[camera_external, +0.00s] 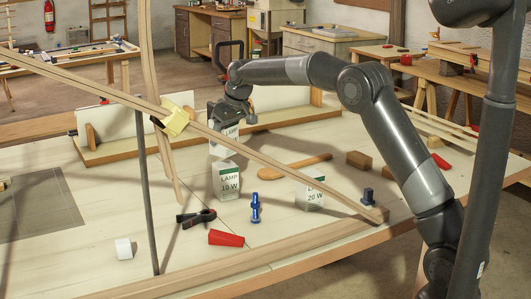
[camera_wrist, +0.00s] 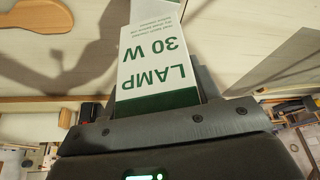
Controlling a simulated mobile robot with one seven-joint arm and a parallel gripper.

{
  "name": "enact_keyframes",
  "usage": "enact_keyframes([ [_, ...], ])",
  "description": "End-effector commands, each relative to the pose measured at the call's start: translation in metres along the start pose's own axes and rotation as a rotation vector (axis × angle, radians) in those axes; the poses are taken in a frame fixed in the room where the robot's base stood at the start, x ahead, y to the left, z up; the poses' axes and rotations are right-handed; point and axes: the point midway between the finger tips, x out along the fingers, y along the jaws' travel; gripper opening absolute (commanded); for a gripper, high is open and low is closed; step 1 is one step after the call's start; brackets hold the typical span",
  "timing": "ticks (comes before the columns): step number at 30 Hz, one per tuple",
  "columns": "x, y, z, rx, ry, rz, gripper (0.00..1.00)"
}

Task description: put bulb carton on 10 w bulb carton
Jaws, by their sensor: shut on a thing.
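My gripper (camera_external: 229,118) is shut on a white and green bulb carton marked LAMP 30 W (camera_wrist: 158,62), which hangs below the jaws. In the external view this carton (camera_external: 218,149) is partly hidden by a bent lath. The 10 W bulb carton (camera_external: 226,183) stands upright on the table, just below the held carton in the picture. I cannot tell whether the two touch. A white surface beyond the held carton in the wrist view cannot be identified for certain.
Bent laths (camera_external: 300,166) cross in front of the cartons, with a yellow block (camera_external: 175,122) on one. A 20 W carton (camera_external: 311,191), blue bolt-like piece (camera_external: 255,208), black clamp (camera_external: 196,218), red wedge (camera_external: 226,238) and wooden paddle (camera_external: 295,165) lie around. Low white panels stand behind.

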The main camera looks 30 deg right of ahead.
Motion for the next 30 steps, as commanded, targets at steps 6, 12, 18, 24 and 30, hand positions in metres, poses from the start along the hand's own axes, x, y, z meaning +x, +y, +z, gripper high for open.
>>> enact_keyframes([
  [6, 0.029, 0.0, 0.013, 0.0, -0.003, 0.0, 0.33],
  [12, 0.03, 0.0, 0.013, 0.0, 0.0, 0.0, 0.33],
  [18, 0.033, 0.0, 0.014, -0.001, -0.001, 0.0, 0.58],
  [24, 0.033, 0.0, 0.014, 0.0, -0.001, 0.0, 0.74],
  [30, 0.033, 0.0, 0.014, 0.0, -0.001, 0.0, 0.78],
])
